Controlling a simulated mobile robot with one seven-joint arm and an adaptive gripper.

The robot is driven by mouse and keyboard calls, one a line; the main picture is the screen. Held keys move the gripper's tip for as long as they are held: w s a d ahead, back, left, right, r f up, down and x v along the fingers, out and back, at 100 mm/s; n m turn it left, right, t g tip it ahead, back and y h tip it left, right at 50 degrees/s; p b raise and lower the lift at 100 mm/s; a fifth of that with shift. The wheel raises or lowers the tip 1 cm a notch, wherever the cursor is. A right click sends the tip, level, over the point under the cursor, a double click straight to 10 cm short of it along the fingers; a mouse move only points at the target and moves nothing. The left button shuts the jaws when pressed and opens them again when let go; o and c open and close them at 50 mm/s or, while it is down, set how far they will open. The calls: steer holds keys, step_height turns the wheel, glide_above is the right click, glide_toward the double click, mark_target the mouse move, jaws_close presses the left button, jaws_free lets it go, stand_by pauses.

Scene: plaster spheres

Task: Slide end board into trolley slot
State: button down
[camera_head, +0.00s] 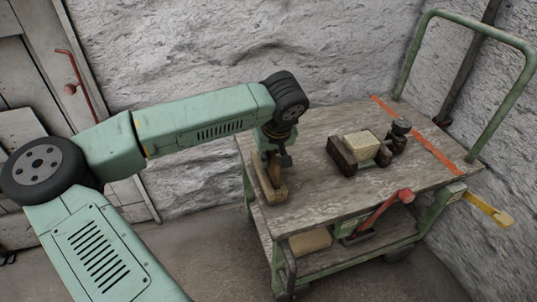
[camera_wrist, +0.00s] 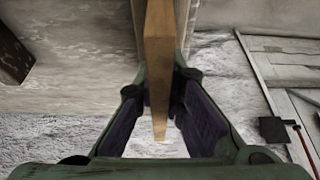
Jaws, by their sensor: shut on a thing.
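My gripper (camera_head: 276,158) is shut on a narrow wooden end board (camera_head: 268,187) at the left end of the trolley (camera_head: 323,208). In the wrist view the tan board (camera_wrist: 159,50) stands edge-on between the two dark finger pads of my gripper (camera_wrist: 160,92). The trolley has a worn wooden deck and a green metal frame. In the wrist view its deck (camera_wrist: 70,85) lies to the left, with its edge close beside the board. The slot is not clearly visible; I cannot tell whether the board's lower edge is in it.
On the deck, a dark clamp-like fixture (camera_head: 343,157) holds a pale block (camera_head: 361,143). An orange strip (camera_head: 418,137) crosses the right end. A rough wall stands behind.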

steer(key=shift+f+b, duration=0.75)
steer(key=shift+f, duration=0.05)
steer(key=c, duration=1.6)
jaws_free()
steer(key=shift+r, duration=0.1)
steer(key=shift+r+p, duration=1)
steer(key=shift+r, duration=0.95)
